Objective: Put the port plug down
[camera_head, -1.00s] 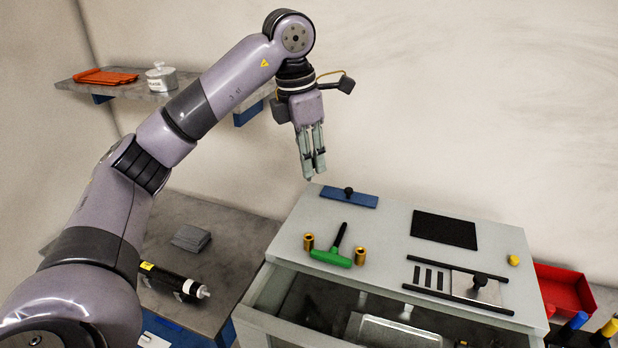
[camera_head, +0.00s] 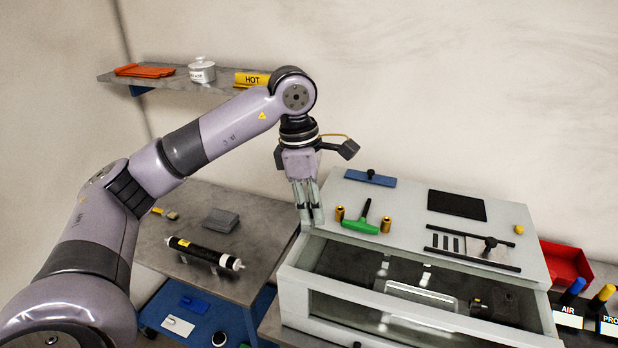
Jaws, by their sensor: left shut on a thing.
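My left gripper (camera_head: 310,218) is shut, fingers pointing down, at the left edge of the grey cabinet's top (camera_head: 400,215). The port plug between its fingertips is too small and covered to make out. Whether the fingertips touch the cabinet cannot be told. Just right of the fingers stand two brass cylinders (camera_head: 386,225) with a green T-handled tool (camera_head: 361,224) between them. A small yellow piece (camera_head: 519,229) sits at the right of the top. My right gripper is not in view.
A blue plate with a black knob (camera_head: 370,177), a black pad (camera_head: 456,205) and a railed fixture (camera_head: 487,249) are on the top. The cabinet's drawer stands open in front. A table with a black cylinder (camera_head: 205,253) is left; a red bin (camera_head: 566,266) is right.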

